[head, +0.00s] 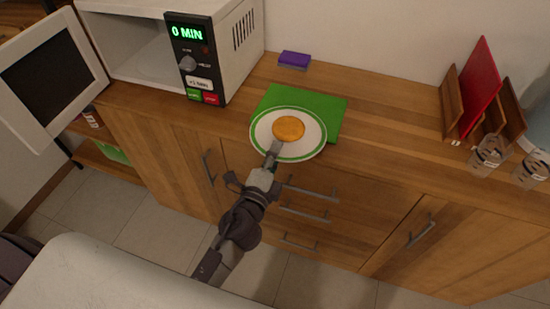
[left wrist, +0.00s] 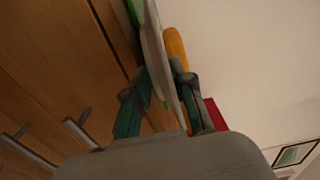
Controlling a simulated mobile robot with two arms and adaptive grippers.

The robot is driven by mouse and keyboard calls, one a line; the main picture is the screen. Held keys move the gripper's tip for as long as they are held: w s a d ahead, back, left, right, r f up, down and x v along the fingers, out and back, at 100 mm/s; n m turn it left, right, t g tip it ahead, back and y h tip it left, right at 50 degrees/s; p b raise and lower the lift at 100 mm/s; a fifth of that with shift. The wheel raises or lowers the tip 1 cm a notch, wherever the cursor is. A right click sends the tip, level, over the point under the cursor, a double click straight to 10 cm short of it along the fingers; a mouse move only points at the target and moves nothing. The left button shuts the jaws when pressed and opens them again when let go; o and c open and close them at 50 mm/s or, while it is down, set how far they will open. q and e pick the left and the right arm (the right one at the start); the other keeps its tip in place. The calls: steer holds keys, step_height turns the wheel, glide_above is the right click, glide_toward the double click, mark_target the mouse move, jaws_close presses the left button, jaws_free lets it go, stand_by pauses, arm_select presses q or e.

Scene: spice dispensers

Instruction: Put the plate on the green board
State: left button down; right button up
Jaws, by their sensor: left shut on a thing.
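A white plate with a green ring (head: 305,152) carries a round orange-brown food piece (head: 288,128). In the head view it overlaps the front left part of the green board (head: 325,106) on the wooden counter; I cannot tell whether it touches the board. My left gripper (head: 274,150) is shut on the near rim of the plate. In the left wrist view its fingers (left wrist: 160,95) are on either side of the plate (left wrist: 155,50), with the food piece (left wrist: 176,48) beyond. My right gripper is not in view.
An open microwave (head: 232,50) stands at the left, its door (head: 50,80) swung out. A purple sponge (head: 294,60) lies behind the board. At the right are a wooden rack (head: 451,97) holding a red board (head: 480,85) and clear dispensers (head: 487,153).

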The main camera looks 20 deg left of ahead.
arm_select(q)
steer(key=shift+f, duration=0.15)
steer(key=c, duration=1.4)
jaws_free()
steer(key=shift+f, duration=0.1)
steer(key=o, duration=0.4)
